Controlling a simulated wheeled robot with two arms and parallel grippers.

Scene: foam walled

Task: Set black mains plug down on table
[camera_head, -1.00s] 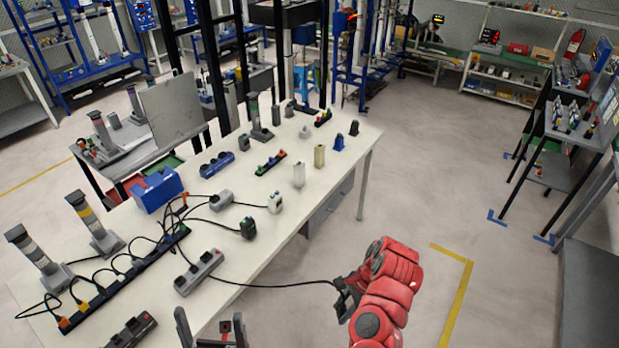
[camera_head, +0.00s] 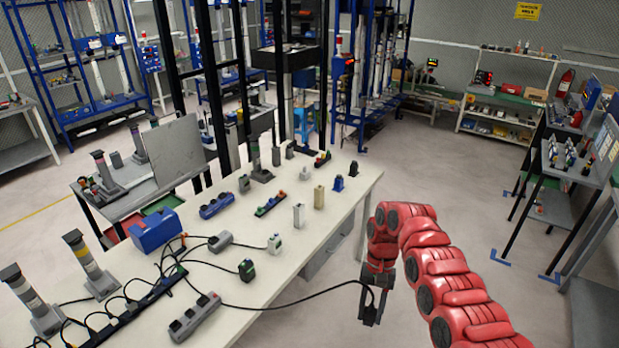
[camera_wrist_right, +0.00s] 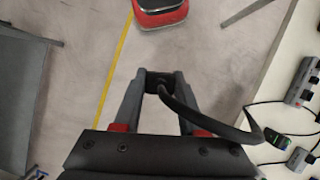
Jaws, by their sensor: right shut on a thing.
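My right gripper (camera_head: 370,312) hangs pointing down beyond the right edge of the white table (camera_head: 290,262), over the floor. In the right wrist view its fingers (camera_wrist_right: 160,80) are closed around the black mains plug (camera_wrist_right: 162,87), which is mostly hidden between them. A black cable (camera_head: 310,295) runs from the plug to a grey socket strip (camera_head: 195,317) on the table. The cable also loops away from the fingers in the right wrist view (camera_wrist_right: 215,125). The plug is apart from the table. My left gripper is out of view.
A green-and-black plug (camera_head: 246,269), a white-and-green adapter (camera_head: 274,243), a cream block (camera_head: 319,196) and a blue box (camera_head: 156,231) stand on the table. A long black strip with cables lies at its left. The table's right front strip is bare.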

